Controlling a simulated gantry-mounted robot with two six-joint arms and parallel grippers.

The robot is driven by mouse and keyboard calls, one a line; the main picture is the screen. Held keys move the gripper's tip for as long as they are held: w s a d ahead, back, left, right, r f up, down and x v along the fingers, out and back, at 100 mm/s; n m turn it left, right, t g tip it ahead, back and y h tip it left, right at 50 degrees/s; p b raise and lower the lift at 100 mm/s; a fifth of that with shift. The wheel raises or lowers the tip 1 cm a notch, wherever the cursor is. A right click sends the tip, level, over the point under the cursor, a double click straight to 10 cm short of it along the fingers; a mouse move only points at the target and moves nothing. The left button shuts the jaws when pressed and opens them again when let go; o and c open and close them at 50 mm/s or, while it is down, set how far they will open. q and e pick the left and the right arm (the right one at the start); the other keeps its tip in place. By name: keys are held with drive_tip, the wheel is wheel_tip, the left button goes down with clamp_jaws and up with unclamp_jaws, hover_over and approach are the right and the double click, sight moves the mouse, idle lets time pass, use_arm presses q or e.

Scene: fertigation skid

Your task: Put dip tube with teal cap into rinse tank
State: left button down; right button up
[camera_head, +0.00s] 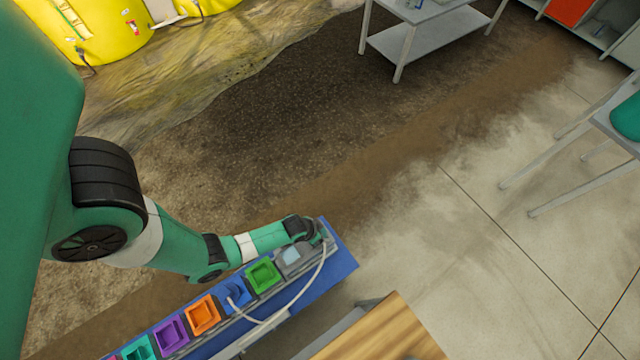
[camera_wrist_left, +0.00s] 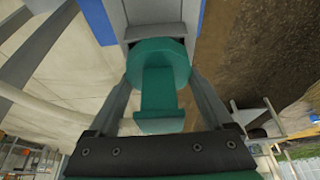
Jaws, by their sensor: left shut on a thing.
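In the left wrist view, a teal cap (camera_wrist_left: 160,72) with a round disc and a tab sits between the two fingers of my left gripper (camera_wrist_left: 160,65). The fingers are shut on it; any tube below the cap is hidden. In the head view my left gripper (camera_head: 320,234) is at the far right end of the blue skid (camera_head: 342,262), close by a grey tank with a pale blue inside (camera_head: 291,256). I cannot tell which tank is the rinse tank. A white hose (camera_head: 304,287) loops from the blue tank (camera_head: 234,293) to near my gripper. My right gripper is not in view.
Green (camera_head: 263,276), orange (camera_head: 202,315), purple (camera_head: 170,334) and teal (camera_head: 138,350) tanks line the skid. A wooden tabletop (camera_head: 385,335) is at the bottom. A grey shelf table (camera_head: 425,35) stands at the back. The floor right of the skid is open.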

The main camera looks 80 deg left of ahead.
use_arm(q)
unclamp_jaws()
drive_tip(key=p+v, duration=0.5)
drive_tip(key=v, duration=0.5)
drive_tip(key=shift+r, duration=0.3)
drive_tip(key=shift+s+d+r+p, duration=0.1)
drive_tip(key=shift+s+r+p, duration=0.2)
drive_tip(key=shift+r, duration=0.2)
